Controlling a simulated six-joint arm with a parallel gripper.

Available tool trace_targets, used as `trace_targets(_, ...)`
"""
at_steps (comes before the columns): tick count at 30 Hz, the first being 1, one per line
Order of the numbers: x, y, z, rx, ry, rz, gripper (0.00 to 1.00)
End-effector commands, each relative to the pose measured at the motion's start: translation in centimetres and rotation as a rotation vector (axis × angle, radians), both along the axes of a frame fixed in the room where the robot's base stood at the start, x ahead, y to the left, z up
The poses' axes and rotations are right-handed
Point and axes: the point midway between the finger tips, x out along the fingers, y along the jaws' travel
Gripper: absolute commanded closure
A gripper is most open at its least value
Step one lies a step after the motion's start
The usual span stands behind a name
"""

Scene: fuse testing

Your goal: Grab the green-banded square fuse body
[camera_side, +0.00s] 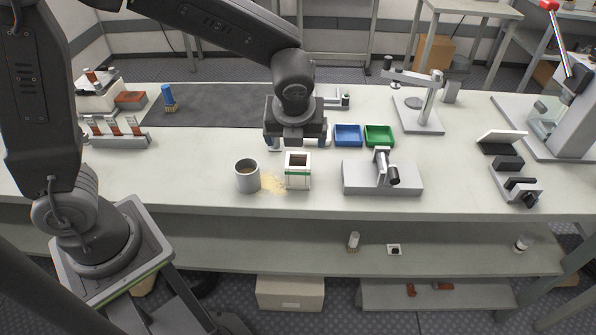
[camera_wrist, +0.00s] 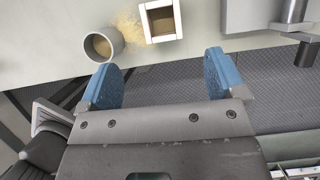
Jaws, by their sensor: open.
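The square fuse body (camera_side: 298,180) is a white, open-topped square tube with a green band. It stands upright on the bench near the front edge. In the wrist view the fuse body (camera_wrist: 161,20) is at the top, seen into its hollow opening, beyond the fingertips. My gripper (camera_side: 297,143) is above and behind it in the side view, apart from it. In the wrist view my gripper (camera_wrist: 163,72) has its two blue-padded fingers spread wide with nothing between them.
A grey cup (camera_side: 247,177) of sand stands just left of the fuse body, with spilled sand (camera_side: 273,183) between them. A grey clamp fixture (camera_side: 382,178) is to the right. Blue (camera_side: 348,134) and green (camera_side: 379,135) trays lie behind. The bench's front edge is close.

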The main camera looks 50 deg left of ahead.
Motion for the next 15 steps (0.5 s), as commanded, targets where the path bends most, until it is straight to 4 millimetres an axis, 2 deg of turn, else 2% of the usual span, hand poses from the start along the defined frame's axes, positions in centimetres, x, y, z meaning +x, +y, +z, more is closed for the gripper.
trace_targets(9, 1.5, 1.6, -5.4, 0.001, 0.006, 0.004, 0.11)
trace_targets(15, 2.1, 2.2, -7.3, -0.001, 0.002, 0.004, 0.11)
